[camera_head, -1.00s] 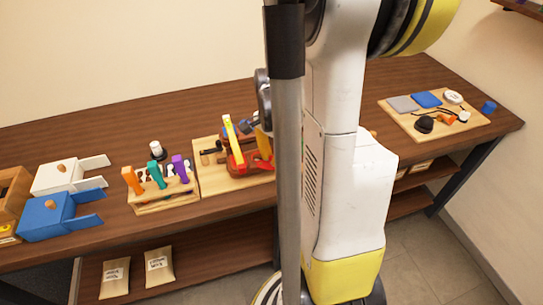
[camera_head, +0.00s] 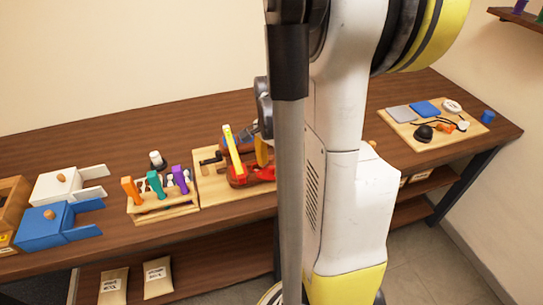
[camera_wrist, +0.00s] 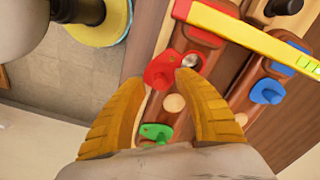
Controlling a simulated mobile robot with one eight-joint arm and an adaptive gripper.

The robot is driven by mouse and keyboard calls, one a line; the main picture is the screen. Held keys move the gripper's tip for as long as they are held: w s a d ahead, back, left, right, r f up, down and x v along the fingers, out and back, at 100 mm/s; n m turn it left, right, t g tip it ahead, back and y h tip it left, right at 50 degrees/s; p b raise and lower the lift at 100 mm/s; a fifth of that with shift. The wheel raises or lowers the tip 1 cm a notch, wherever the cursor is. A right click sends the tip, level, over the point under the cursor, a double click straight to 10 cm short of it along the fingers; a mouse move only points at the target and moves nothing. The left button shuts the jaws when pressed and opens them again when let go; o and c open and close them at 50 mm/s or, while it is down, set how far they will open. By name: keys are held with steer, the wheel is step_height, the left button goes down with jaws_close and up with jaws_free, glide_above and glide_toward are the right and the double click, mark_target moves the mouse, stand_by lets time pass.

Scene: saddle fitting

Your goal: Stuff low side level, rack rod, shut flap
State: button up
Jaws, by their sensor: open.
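The brown saddle (camera_head: 240,182) is on a light wooden board, partly hidden by my arm. A round metallic spot lies beside the red flap. A green flap (camera_wrist: 155,131) lies between the fingers, a blue flap (camera_wrist: 267,91) to the right. I cannot single out the rod.
A wooden rack (camera_head: 163,203) holds orange, teal and purple-handled tools, left of the board. White (camera_head: 60,186) and blue (camera_head: 45,228) boxes stand at far left. Another board (camera_head: 405,116) with pads and small items is at right. Two bags lie on the lower shelf.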

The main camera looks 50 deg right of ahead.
mark_target(271, 168)
step_height(271, 168, up, 11)
steer(key=shift+r, duration=0.15)
steer(key=shift+a, duration=0.15)
stand_by(0.5)
steer(key=a+r+n+t, duration=0.2)
steer(key=a+n+t, duration=0.5)
steer(key=a+n, duration=1.1)
steer(key=a, duration=0.7)
steer(key=shift+s+a+r, duration=0.15)
steer(key=shift+a+r, duration=0.05)
steer(key=shift+a, duration=0.2)
steer(key=shift+o, duration=0.5)
